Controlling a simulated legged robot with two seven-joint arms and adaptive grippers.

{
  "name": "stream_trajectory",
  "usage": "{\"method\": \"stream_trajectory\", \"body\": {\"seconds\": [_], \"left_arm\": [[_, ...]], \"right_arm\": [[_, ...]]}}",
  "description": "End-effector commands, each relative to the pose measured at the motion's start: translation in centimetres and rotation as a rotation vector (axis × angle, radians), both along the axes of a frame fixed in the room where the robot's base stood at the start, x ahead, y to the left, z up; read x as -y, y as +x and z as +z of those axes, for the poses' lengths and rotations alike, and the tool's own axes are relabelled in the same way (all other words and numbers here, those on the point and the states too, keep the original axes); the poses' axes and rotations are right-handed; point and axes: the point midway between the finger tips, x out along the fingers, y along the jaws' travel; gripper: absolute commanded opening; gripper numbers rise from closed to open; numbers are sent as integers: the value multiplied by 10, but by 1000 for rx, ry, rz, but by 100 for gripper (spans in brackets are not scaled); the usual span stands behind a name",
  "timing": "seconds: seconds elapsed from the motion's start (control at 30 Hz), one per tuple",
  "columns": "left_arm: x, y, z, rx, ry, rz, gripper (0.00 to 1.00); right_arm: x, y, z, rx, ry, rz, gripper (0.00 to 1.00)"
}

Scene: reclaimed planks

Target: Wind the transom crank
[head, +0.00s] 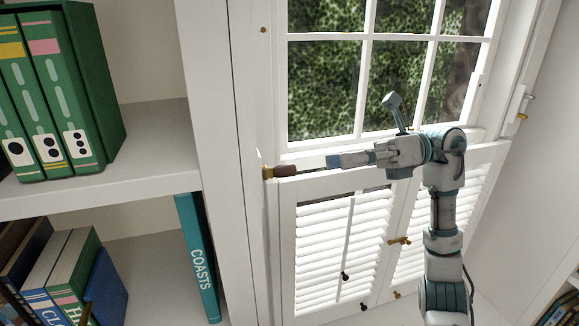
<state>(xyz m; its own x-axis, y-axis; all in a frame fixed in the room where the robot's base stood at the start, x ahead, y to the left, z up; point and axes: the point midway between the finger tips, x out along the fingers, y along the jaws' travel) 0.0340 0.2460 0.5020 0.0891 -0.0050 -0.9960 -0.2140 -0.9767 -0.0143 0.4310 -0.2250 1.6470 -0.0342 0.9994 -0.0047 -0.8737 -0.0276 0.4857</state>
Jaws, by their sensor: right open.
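The transom crank (286,170) appears to be the small brown grip with a brass end, at the left end of the sill below the window. A thin dark line runs right from it toward my right gripper. My right gripper (361,130) is in front of the lower window edge, its fingers spread wide. One finger points left toward the brown grip, with a gap between them; the other points up across the glass. Nothing shows between the fingers. My left gripper is out of view.
White louvred shutters (335,245) with a brass latch (399,241) and dark knobs stand below the window (322,88). A white bookcase (150,130) at left holds green binders (60,95) and a teal book (197,260). A window handle (519,104) is at right.

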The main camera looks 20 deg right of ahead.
Motion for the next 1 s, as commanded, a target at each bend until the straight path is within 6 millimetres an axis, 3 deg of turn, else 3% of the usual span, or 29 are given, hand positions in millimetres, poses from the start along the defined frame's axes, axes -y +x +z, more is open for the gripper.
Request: {"method": "stream_trajectory", "body": {"seconds": [0.2,0.4,0.6,0.87,0.9,1.0], "left_arm": [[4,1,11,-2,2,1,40],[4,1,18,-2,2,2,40],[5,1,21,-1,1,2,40],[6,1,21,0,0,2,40],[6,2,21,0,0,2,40],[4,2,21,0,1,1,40]], "right_arm": [[-45,-2,0,0,6,4,46],[-78,-3,0,-2,7,2,46],[-97,-4,0,-1,6,1,46],[-102,-4,-1,-1,4,-1,46],[-102,-4,-1,-1,4,-1,43],[-101,-4,-1,-1,4,0,18]]}}
